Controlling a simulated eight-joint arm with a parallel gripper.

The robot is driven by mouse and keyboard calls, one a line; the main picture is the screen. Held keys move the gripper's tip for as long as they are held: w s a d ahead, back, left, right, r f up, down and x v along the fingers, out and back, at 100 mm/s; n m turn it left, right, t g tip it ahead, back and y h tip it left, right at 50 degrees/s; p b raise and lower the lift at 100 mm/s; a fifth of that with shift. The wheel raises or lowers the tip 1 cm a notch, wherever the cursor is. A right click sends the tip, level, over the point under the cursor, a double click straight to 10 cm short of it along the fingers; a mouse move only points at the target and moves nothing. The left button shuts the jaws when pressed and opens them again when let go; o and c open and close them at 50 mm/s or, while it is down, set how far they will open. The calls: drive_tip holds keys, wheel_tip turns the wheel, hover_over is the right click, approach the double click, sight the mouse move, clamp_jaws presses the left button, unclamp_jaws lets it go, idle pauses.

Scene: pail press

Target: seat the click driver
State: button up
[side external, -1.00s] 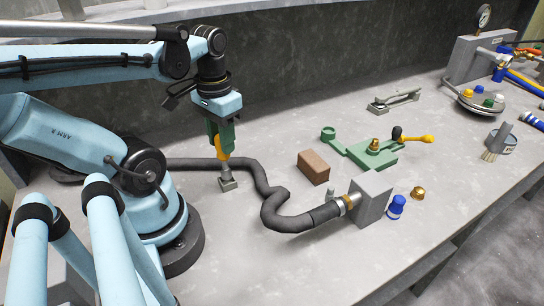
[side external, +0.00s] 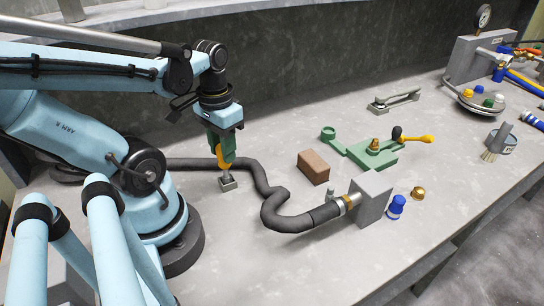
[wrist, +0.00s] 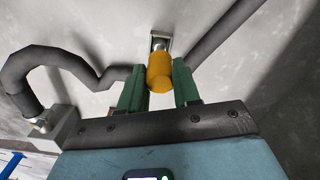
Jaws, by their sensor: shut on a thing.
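The click driver has an orange-yellow handle (side external: 221,157) and a short silver shaft. It stands roughly upright over a small grey block (side external: 229,184) on the bench. In the side view its lower end meets the block; how deep it sits cannot be seen. My gripper (side external: 221,150) has green fingers shut on the driver's handle. In the wrist view the handle (wrist: 160,72) lies between the fingers (wrist: 159,88), with the silver shaft beyond it and the block's edge (wrist: 160,34) behind.
A black hose (side external: 266,192) curves close to the block's right and runs to a grey box (side external: 365,200). Bench space in front of the small block is clear.

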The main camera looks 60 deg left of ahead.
drive_tip(key=o, duration=1.1)
drive_tip(key=shift+o, duration=0.2)
drive_tip(key=shift+r, duration=0.1)
wheel_tip(320, 180, up, 12)
drive_tip(key=w+d+f+m+t, duration=0.3)
drive_tip(key=w+d+f+t, duration=0.4)
drive_tip(key=w, duration=0.5)
drive_tip(key=shift+d+m, duration=0.4)
drive_tip(key=shift+d, duration=0.6)
